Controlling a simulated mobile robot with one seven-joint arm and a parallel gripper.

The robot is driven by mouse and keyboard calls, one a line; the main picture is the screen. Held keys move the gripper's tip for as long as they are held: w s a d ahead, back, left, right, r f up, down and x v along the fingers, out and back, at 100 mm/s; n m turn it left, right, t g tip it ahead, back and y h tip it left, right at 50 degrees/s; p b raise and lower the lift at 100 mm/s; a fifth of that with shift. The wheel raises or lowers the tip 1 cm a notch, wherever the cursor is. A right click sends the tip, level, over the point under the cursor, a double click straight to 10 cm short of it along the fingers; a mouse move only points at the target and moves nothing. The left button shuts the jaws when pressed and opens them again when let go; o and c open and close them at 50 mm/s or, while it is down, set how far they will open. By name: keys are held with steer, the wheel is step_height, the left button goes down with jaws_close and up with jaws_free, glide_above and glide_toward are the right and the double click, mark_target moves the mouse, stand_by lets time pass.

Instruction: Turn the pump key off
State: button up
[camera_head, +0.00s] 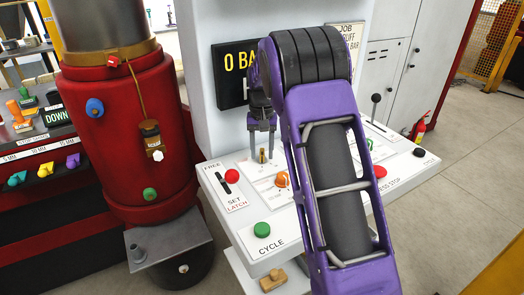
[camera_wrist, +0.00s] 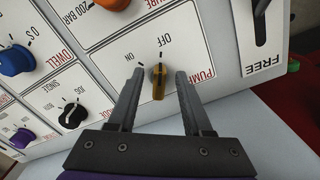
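The pump key (camera_wrist: 159,88) is a small brass-yellow key in a round switch on the white panel. The wrist view shows OFF printed above it, ON to its upper left and the word PUMP to its right. The key lies nearly upright in that view; which mark it is set to, I cannot tell for sure. My gripper (camera_wrist: 160,76) is open, one finger on each side of the key, with a visible gap on both sides. In the head view my gripper (camera_head: 262,127) points down just above the key (camera_head: 262,156).
The wrist view shows a black knob (camera_wrist: 72,112) and a blue knob (camera_wrist: 16,60) left of the key.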

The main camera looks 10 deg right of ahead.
mark_target(262, 153)
step_height(262, 153, up, 17)
steer(key=shift+r, duration=0.2)
stand_by(0.4)
